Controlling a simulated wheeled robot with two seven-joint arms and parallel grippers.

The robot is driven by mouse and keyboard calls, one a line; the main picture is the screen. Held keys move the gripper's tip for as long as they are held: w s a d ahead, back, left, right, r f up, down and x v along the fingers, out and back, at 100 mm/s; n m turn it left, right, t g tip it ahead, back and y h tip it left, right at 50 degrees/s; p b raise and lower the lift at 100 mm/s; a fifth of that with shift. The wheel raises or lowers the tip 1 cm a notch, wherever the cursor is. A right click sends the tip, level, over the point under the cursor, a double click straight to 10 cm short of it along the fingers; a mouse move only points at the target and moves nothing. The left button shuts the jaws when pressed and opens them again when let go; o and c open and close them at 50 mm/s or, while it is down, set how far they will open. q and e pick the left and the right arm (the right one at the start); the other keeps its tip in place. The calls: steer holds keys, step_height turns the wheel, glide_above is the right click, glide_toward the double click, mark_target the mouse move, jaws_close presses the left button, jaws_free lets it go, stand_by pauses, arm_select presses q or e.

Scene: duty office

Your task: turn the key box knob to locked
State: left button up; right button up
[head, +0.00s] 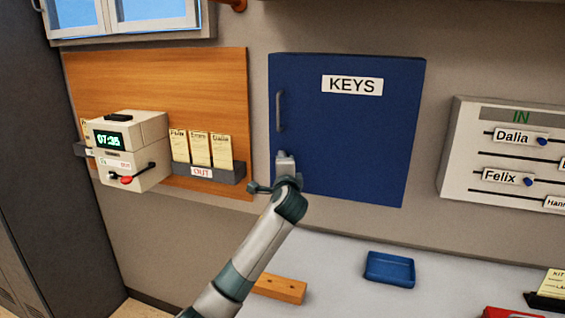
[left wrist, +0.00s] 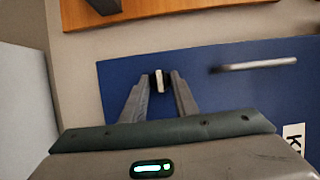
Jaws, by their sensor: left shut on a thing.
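The blue key box (head: 345,130) is on the wall with a KEYS label and a vertical handle at its left edge. My left gripper (head: 284,160) is at the lower left of its door, below the handle. In the left wrist view the left gripper's two fingers (left wrist: 159,82) are shut on a small pale knob (left wrist: 158,76) against the blue door (left wrist: 215,90). The gripper hides most of the knob in the head view, so its marked setting cannot be read. My right gripper is not in view.
A time clock (head: 130,152) and an OUT card rack (head: 208,172) are left of the box. An IN board (head: 510,150) is to the right. Below, a desk holds a blue tray (head: 390,270) and a wooden block (head: 279,289).

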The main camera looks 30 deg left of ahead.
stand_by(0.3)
arm_select(q)
steer(key=o, duration=1.1)
steer(key=shift+c, duration=0.2)
steer(key=b+v, duration=0.4)
steer(key=v, duration=1.3)
steer(key=shift+s+b, duration=0.15)
steer(key=shift+b, duration=0.2)
steer(key=shift+d, duration=0.15)
